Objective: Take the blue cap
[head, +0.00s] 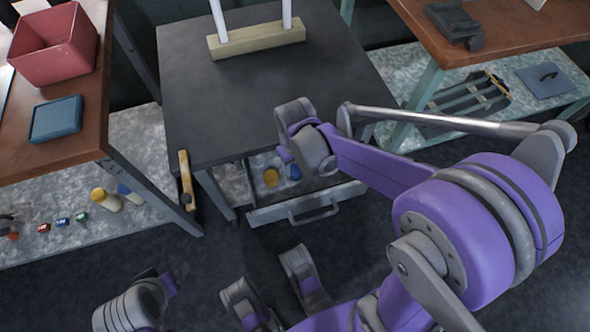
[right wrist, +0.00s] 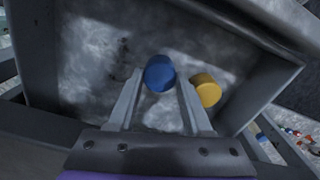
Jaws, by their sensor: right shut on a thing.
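The blue cap (right wrist: 159,74) is between the fingertips of my right gripper (right wrist: 161,84) in the right wrist view. The gripper is shut on it, inside an open drawer (head: 318,204). My right fingers are hard to make out there. A yellow cap (right wrist: 206,90) lies close beside the right-hand finger, and it also shows in the head view (head: 271,177). My left gripper (head: 172,279) is at the lower left, away from the drawer, with its jaws unclear.
The drawer's walls rise close around the caps. The dark table (head: 245,105) above it bears a wooden block (head: 255,39) with upright tubes. A red bin (head: 55,50) and blue tray (head: 55,119) are on the left bench. The floor before the drawer is clear.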

